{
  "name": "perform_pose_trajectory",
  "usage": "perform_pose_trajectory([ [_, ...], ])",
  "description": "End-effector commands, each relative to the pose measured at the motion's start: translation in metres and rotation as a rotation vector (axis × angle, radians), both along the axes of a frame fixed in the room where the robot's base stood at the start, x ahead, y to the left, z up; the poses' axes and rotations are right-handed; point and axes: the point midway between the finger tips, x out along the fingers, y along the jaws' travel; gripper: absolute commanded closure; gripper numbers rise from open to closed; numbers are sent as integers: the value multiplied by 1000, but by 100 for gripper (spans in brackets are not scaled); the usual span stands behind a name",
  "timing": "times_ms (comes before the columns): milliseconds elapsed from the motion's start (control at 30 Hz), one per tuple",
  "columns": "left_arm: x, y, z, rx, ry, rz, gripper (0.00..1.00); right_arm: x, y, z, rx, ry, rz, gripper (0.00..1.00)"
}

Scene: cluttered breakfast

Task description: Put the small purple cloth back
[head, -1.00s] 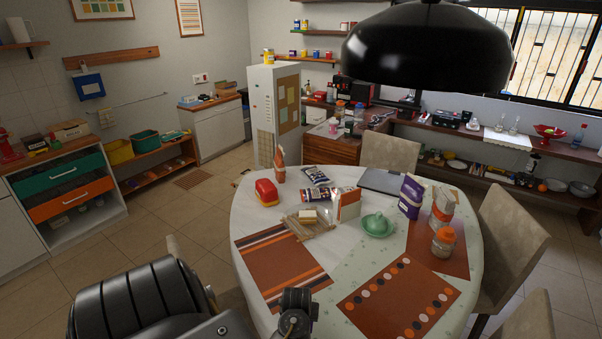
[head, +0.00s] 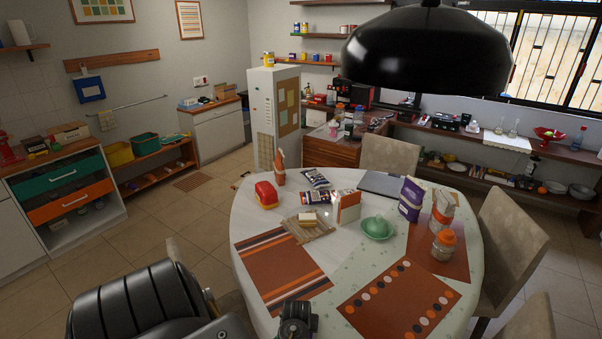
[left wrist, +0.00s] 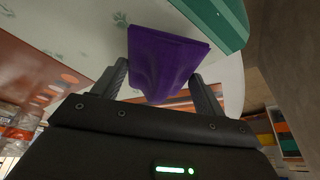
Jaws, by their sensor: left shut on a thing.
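The small purple cloth (left wrist: 168,58) hangs between the two fingers of my left gripper (left wrist: 160,72) in the left wrist view. The fingers are shut on it, and its wide end spreads out past the fingertips. In the head view a dark part of my left arm shows at the bottom edge by the table, but the cloth and fingertips cannot be made out there. My right gripper is in neither view.
The round table (head: 345,262) holds an orange striped placemat (head: 281,265), a dotted placemat (head: 398,296), a green dish (head: 377,227), a jar (head: 444,245) and packets. Chairs stand around it. An open drawer unit (head: 65,195) is at left.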

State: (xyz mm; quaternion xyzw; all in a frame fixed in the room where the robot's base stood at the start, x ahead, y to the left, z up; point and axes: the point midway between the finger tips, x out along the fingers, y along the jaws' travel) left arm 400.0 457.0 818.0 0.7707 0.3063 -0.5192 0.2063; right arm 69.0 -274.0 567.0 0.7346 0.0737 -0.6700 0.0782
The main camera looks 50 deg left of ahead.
Motion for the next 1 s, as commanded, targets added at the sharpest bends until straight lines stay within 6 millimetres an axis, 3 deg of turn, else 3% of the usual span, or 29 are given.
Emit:
perform_pose_trajectory([
  [733,0,0,-14,0,1,-1,46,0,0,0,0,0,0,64],
  [767,0,0,-14,0,0,-1,25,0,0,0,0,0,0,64],
  [933,0,0,-14,0,0,0,3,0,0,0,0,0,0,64],
  [1000,0,0,-14,0,0,0,3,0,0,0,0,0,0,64],
])
